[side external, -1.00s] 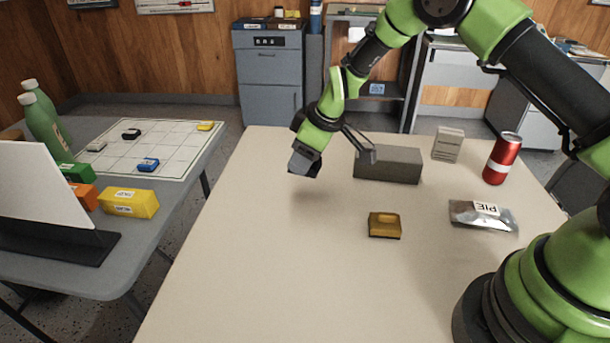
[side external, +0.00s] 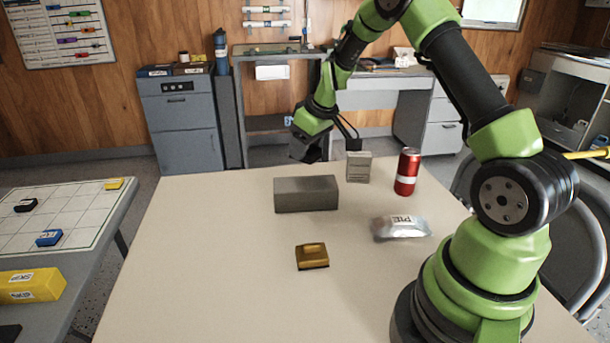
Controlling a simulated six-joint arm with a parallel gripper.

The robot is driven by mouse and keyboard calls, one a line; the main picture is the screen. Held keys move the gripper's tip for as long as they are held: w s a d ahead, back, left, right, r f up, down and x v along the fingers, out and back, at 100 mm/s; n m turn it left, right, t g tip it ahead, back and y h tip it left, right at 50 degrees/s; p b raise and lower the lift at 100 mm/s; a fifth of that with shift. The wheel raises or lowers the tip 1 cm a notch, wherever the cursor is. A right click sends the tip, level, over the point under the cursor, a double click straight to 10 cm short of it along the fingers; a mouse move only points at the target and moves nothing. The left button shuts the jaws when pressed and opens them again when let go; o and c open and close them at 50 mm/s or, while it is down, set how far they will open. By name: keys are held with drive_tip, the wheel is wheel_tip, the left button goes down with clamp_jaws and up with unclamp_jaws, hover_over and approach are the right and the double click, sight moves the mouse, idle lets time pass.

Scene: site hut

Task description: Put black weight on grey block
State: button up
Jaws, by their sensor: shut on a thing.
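My gripper (side external: 309,147) is shut on the black weight (side external: 305,153), a small dark piece largely merged with the dark fingers. It hangs in the air near the back edge of the table, above and behind the grey block in the picture. A gap shows between the weight and the block. The grey block (side external: 306,195) is a long plain box lying on the table with its top bare. The exact depth of the weight relative to the block is hard to tell.
A brass-coloured weight (side external: 312,256) lies in front of the block. A small grey box (side external: 358,167), a red can (side external: 407,172) and a silver pie packet (side external: 400,228) stand or lie to the right. The table's left side (side external: 190,240) is clear.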

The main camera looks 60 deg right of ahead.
sight(300, 181)
wheel_tip(300, 181, down, 6)
drive_tip(key=shift+f, duration=0.25)
drive_tip(key=shift+f, duration=0.15)
drive_tip(key=o, duration=1.2)
